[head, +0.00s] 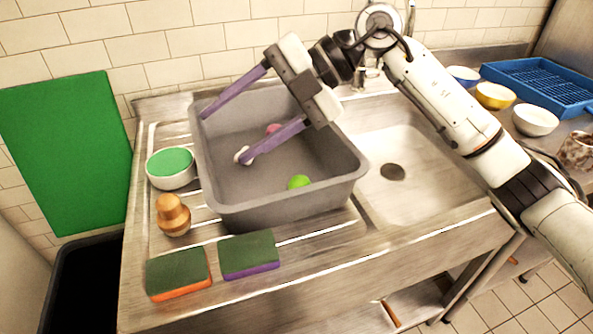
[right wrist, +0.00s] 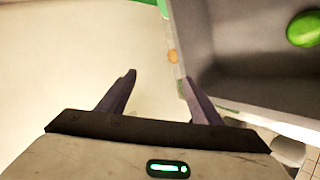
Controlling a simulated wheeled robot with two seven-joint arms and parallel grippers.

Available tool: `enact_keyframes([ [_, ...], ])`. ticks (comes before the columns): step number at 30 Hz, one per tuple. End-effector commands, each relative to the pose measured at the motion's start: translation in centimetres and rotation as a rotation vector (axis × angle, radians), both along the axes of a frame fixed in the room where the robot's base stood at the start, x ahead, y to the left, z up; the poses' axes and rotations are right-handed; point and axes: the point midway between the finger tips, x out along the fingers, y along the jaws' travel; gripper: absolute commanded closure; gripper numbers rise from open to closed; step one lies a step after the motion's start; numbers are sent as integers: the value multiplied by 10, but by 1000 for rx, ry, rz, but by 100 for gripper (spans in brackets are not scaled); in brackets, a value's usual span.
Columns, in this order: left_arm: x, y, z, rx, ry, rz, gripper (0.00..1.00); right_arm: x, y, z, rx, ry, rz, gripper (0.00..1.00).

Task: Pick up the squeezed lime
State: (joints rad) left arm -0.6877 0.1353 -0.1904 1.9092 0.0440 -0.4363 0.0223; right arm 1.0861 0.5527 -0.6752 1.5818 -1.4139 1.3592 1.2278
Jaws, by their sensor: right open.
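The squeezed lime (head: 299,182) is a small bright green piece on the floor of the grey tub (head: 290,209), by its near wall. It also shows at the upper right of the right wrist view (right wrist: 304,29), off to the right of the fingers. My right gripper (head: 223,138) has long purple fingers spread wide over the tub, up and left of the lime and apart from it. Nothing is between the fingers in the right wrist view (right wrist: 159,76). My left gripper is not in view.
The tub also holds a pink piece (head: 273,128) and a white piece (head: 241,154). Left of it stand a white bowl with a green top (head: 171,181) and an orange-brown object (head: 173,215). Two sponges (head: 178,274) (head: 249,255) lie in front. An empty sink basin (head: 420,190) is right.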

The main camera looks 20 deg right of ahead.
Motion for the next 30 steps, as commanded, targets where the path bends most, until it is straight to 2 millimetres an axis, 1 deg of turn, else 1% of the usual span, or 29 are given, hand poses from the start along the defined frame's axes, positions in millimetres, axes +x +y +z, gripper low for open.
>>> enact_keyframes([
  [1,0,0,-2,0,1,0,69,-7,-3,-21,-208,-43,35,41],
  [2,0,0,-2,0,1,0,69,-9,-10,-34,-329,-60,42,41],
  [3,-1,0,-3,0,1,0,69,-9,-23,-46,-478,-85,44,41],
  [4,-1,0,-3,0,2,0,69,-9,-33,-53,-581,-101,37,41],
  [6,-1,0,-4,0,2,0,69,-5,-58,-60,-781,-137,11,41],
  [9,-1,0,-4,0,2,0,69,0,-86,-60,-975,-174,-34,41],
  [10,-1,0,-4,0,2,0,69,1,-92,-59,-1012,-181,-47,41],
  [12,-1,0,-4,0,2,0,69,3,-101,-59,-1069,-189,-66,41],
  [15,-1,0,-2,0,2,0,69,7,-107,-71,-1097,-191,-74,41],
  [19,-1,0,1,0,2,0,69,12,-109,-91,-1096,-190,-72,41],
  [21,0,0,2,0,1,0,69,15,-109,-98,-1094,-192,-72,41],
  [26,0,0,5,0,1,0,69,18,-110,-109,-1092,-192,-72,41],
  [30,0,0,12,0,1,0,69,22,-113,-127,-1092,-188,-71,41],
])
